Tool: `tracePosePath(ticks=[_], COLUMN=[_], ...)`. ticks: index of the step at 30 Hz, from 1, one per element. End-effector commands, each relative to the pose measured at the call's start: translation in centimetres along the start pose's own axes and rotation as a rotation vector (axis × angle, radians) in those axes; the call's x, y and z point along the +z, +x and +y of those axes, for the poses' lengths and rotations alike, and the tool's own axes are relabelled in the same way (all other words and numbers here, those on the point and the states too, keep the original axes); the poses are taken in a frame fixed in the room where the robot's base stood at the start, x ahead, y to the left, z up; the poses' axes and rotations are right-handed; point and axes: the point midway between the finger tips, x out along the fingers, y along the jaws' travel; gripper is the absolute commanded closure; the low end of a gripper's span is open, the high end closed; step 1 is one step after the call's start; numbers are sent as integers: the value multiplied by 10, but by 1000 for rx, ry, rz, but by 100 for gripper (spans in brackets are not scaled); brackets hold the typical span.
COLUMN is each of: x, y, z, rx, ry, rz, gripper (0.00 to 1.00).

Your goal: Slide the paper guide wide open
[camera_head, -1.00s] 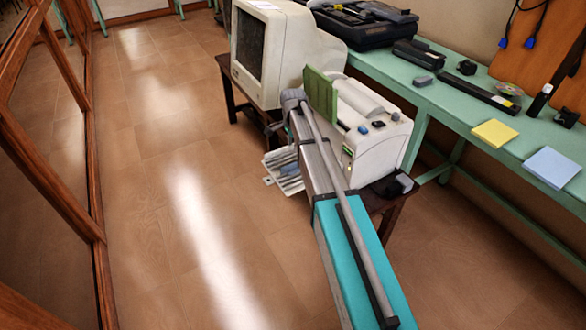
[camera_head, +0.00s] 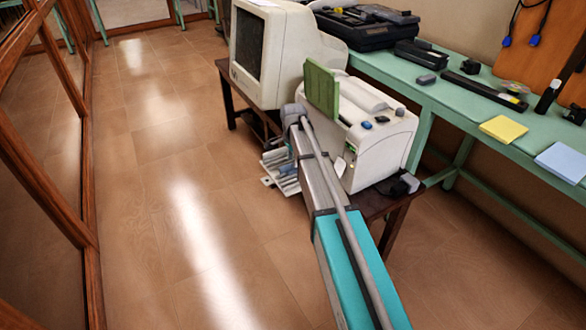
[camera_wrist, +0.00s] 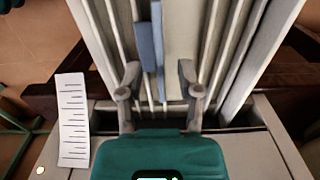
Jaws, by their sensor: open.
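In the wrist view, a blue-grey upright tab (camera_wrist: 146,47), which looks like the paper guide, stands on the pale ribbed tray (camera_wrist: 180,30). My gripper (camera_wrist: 158,76) is open, one finger on each side of the tab's line. The tab is nearer the left finger and appears beyond the fingertips; I cannot tell whether they touch. In the head view my arm reaches along the printer's left side, and my fingers and the tab are hidden.
A white strip with dark marks (camera_wrist: 73,120) lies left of my gripper. An old monitor (camera_head: 270,50) stands behind the printer. A green bench (camera_head: 455,110) with tools and note pads runs along the right. The floor at left is clear.

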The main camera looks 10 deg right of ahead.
Motion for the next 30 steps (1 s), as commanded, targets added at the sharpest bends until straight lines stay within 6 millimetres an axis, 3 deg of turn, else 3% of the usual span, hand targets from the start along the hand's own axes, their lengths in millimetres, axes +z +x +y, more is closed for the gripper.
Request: tracePosePath(ticks=[9,23,30], x=[0,0,0], y=[19,21,21], z=[0,0,0], rx=[0,0,0], ry=[0,0,0], rz=[0,0,0], gripper=[54,54,99])
